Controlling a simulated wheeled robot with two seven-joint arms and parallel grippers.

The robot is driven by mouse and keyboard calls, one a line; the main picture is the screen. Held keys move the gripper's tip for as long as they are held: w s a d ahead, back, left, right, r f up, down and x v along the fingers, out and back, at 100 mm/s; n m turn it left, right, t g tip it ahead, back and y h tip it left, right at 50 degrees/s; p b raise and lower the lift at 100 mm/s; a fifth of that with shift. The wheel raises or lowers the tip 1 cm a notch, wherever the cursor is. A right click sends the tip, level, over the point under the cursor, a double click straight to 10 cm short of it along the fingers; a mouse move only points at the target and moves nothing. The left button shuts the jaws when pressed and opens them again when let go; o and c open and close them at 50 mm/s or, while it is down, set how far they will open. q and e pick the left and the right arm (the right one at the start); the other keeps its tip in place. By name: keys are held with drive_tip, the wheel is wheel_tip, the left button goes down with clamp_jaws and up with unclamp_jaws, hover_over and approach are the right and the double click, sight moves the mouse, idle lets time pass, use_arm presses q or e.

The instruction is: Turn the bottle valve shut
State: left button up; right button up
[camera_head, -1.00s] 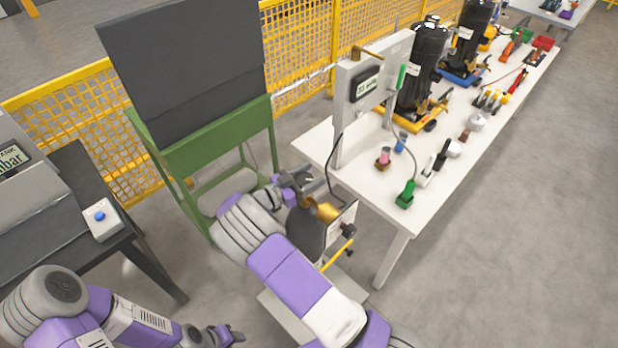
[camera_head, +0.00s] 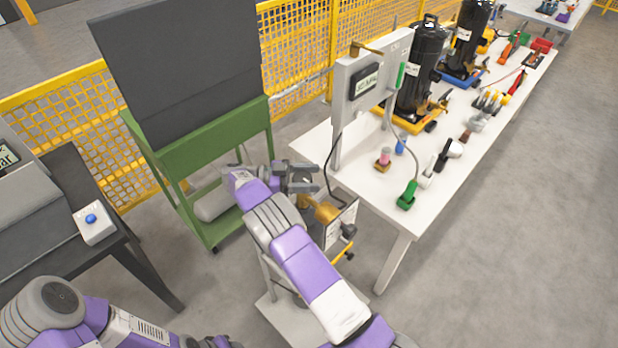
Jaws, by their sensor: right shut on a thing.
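The bottle stands on a small white stand beside the table, mostly hidden behind my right arm. Its brass valve (camera_head: 326,212) shows at the top, next to a hanging label (camera_head: 341,226). My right gripper (camera_head: 306,178) is above the bottle, its fingers pointing right and shut on the valve's top; the gripped part is small and partly hidden. My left gripper (camera_head: 218,342) is low at the bottom edge, away from the bottle and cut off by the frame, so its jaws are unclear.
A white table (camera_head: 400,210) with a gauge panel (camera_head: 362,85), compressors and tools stands at the right. A green stand (camera_head: 195,130) with a dark board is behind my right gripper. A dark bench (camera_head: 110,255) with a blue button box (camera_head: 93,222) is at the left.

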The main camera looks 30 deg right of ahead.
sight(309, 178)
idle(0.4)
drive_tip(key=o, duration=1)
drive_tip(key=shift+c, duration=0.2)
wheel_tip(309, 178, up, 10)
drive_tip(key=shift+r+p, duration=0.1)
drive_tip(key=shift+p, duration=0.75)
